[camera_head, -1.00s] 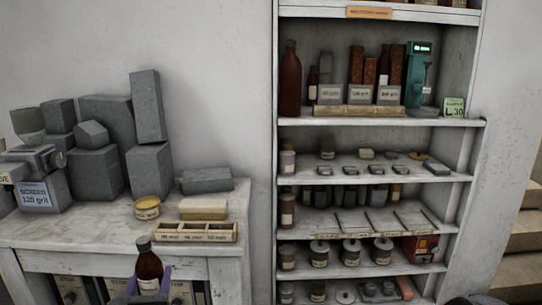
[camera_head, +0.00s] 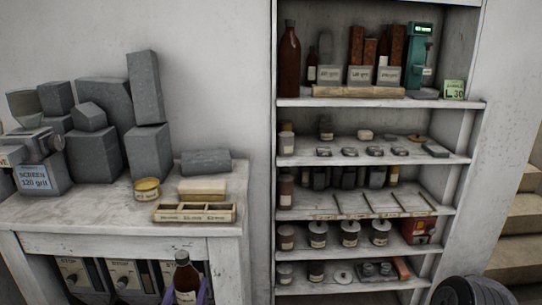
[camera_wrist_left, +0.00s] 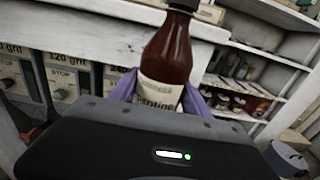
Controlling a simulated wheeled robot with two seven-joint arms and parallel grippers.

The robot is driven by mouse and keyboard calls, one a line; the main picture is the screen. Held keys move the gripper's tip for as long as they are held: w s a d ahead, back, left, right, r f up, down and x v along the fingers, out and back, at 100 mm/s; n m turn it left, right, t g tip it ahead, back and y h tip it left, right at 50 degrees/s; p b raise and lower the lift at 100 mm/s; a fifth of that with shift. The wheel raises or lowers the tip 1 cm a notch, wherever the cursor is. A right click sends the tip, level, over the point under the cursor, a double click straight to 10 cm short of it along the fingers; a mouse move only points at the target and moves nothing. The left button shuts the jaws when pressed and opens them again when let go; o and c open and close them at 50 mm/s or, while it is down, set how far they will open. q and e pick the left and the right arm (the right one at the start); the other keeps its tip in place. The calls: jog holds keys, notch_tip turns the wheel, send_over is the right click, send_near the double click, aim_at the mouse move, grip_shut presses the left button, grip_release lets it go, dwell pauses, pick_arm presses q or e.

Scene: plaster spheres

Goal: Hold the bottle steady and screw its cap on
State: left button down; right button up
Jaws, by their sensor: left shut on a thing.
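A brown bottle (camera_head: 185,279) with a pale label is at the bottom of the head view, in front of the bench, roughly upright. A dark cap (camera_head: 181,257) sits at its top; I cannot tell how tightly. My left gripper (camera_head: 186,293) is shut on the bottle, one purple finger at each side. In the left wrist view the bottle (camera_wrist_left: 170,55) stands tilted between the purple fingers (camera_wrist_left: 160,93), and its black cap (camera_wrist_left: 207,11) is cut by the top edge. The bottle's lower part is hidden by my gripper. My right gripper is not in view.
A white shelf unit (camera_head: 375,102) with bottles, jars and tools is to the right. Steps (camera_head: 515,240) are at far right.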

pick_arm(q)
jog(key=shift+r, duration=0.1)
dwell(0.5)
jog(key=s+d+f+m+g+h, duration=0.2)
jog(key=s+d+f+m+h, duration=0.1)
jog(key=d, duration=0.4)
jog(key=s+d+f+m+g+h, duration=0.2)
jog(key=d+f+m+h, duration=0.3)
jog(key=d+h, duration=0.3)
jog(key=shift+s+d+f+h, duration=0.2)
jog(key=shift+s+f+h, duration=0.15)
jog(key=shift+s, duration=0.4)
jog(key=shift+f, duration=0.1)
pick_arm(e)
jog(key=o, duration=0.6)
